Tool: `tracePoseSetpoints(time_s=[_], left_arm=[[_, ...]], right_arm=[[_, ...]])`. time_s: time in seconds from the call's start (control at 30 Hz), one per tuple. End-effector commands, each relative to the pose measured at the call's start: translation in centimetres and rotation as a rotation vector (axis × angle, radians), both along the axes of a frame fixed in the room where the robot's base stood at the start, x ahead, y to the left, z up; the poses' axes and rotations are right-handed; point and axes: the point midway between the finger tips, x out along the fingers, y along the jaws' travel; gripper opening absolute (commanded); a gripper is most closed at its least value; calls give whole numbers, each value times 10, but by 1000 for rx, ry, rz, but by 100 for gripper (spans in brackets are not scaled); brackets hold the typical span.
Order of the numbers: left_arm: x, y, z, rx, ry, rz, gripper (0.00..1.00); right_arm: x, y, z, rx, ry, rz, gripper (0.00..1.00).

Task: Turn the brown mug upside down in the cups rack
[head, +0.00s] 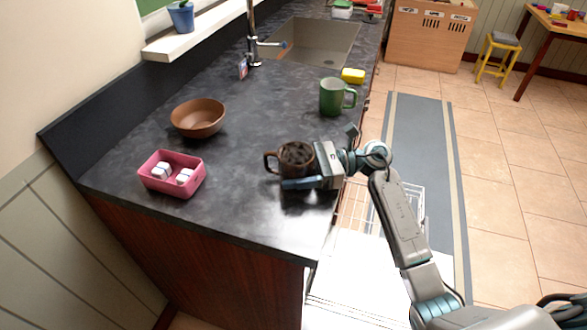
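The brown mug (284,166) is upright at the right edge of the dark counter, its handle pointing left and its inside dark. My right gripper (300,172) is at the mug from the right, with one finger low along its near side. The far finger is mostly hidden, so I cannot tell whether the fingers press on the mug. Whether the mug touches the counter is also unclear. The white wire rack (352,208) shows below the counter edge, partly hidden by my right arm. My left gripper is not in view.
A green mug (332,97) and a yellow sponge (353,76) stand farther back near the sink (315,42). A brown bowl (198,118) and a pink box (172,174) with white pieces are on the left. A white open door panel (365,265) lies low beside the counter.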

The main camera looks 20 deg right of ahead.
Motion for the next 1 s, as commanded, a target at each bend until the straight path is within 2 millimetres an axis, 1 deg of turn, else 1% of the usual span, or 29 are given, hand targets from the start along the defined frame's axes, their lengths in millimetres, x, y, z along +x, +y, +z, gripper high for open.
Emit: tracePoseSetpoints(time_s=[0.23, 0.37, 1.0], left_arm=[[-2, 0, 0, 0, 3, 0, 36], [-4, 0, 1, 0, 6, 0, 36], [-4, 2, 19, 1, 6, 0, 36]], right_arm=[[0, 0, 0, 0, 0, 1, 50], [0, 0, 4, 1, -2, 1, 50], [0, 0, 68, 1, -3, 1, 50]])
